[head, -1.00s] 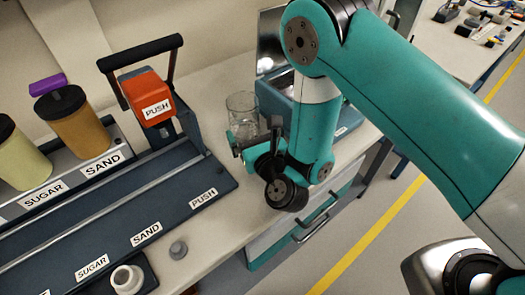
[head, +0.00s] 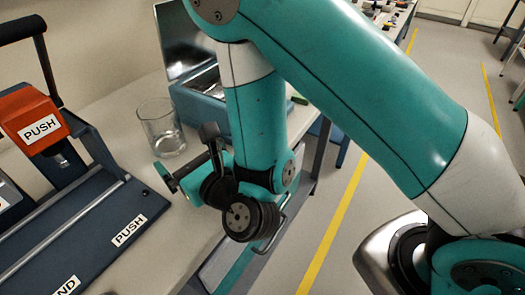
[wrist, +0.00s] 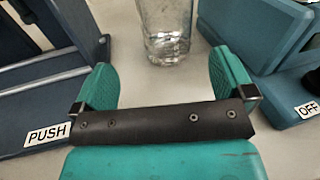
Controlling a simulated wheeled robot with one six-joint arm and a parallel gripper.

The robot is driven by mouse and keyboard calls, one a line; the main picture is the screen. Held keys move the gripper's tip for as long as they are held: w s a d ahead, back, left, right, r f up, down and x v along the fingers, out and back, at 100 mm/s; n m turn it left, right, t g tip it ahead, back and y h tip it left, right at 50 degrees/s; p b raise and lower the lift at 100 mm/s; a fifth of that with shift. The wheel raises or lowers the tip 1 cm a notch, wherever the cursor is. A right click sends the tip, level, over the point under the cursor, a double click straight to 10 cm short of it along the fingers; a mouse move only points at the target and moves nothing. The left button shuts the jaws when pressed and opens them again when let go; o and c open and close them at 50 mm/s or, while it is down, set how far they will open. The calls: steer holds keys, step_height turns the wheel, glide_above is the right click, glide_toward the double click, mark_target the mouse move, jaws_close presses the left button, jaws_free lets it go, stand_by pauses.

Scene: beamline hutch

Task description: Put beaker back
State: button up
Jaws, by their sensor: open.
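The clear glass beaker (head: 158,128) stands upright on the pale bench, between the dispenser rig and the blue box. It also shows in the wrist view (wrist: 166,30), at the top centre, beyond the fingertips. My gripper (wrist: 164,78) is open, with its two teal fingers spread apart and nothing between them. The beaker stands apart from the fingers, roughly in line with the gap. In the head view, my gripper is just in front of the beaker, partly hidden by my wrist.
The dark blue rig with the orange PUSH block (head: 36,122) stands left of the beaker. The blue box (head: 200,104) with an open lid stands right and behind; its OFF label (wrist: 307,110) shows in the wrist view.

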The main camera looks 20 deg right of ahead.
steer(key=s+a+r+n+g+y, duration=0.15)
steer(key=r+n+g, duration=0.3)
steer(key=n, duration=0.65)
steer(key=s+a+r+n+g+y, duration=0.1)
steer(key=s+r+n+g+y, duration=0.4)
steer(key=n, duration=0.7)
steer(key=s+d+r+n+g+h, duration=0.1)
steer(key=s+d+n+g+h, duration=0.6)
steer(key=s+d+n, duration=0.3)
steer(key=d+n+h, duration=0.1)
steer(key=d+n, duration=0.3)
steer(key=n, duration=0.1)
steer(key=shift+s+d+r+h, duration=0.15)
steer(key=shift+d+h, duration=0.1)
steer(key=shift+h, duration=0.1)
steer(key=shift+c, duration=0.2)
